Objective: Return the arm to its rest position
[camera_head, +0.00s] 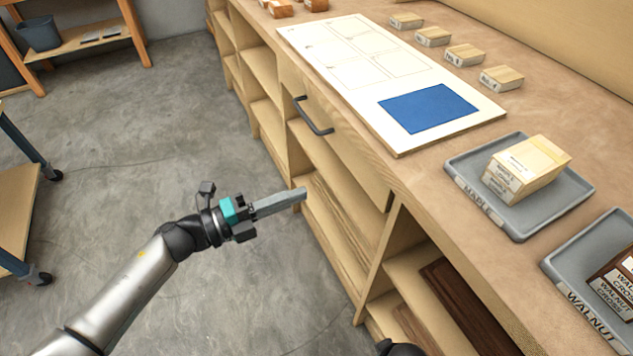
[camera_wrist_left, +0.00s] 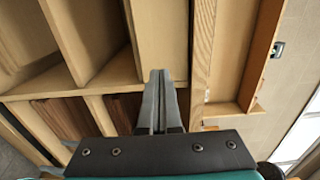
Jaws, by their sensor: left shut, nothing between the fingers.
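My left arm comes in from the lower left in the head view. Its gripper (camera_head: 299,195) is shut and empty, held in the air over the floor in front of the bench's open shelves. In the left wrist view the shut fingers (camera_wrist_left: 158,78) point toward the wooden shelving (camera_wrist_left: 90,45). A small dark part at the bottom edge of the head view may belong to my right arm, but no right gripper fingers show.
The bench (camera_head: 425,175) carries a white board (camera_head: 385,110) with a blue square (camera_head: 428,108), several labelled wood blocks, a maple tray (camera_head: 520,228) holding blocks, and a walnut tray (camera_head: 560,262). A drawer handle (camera_head: 312,118) sticks out.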

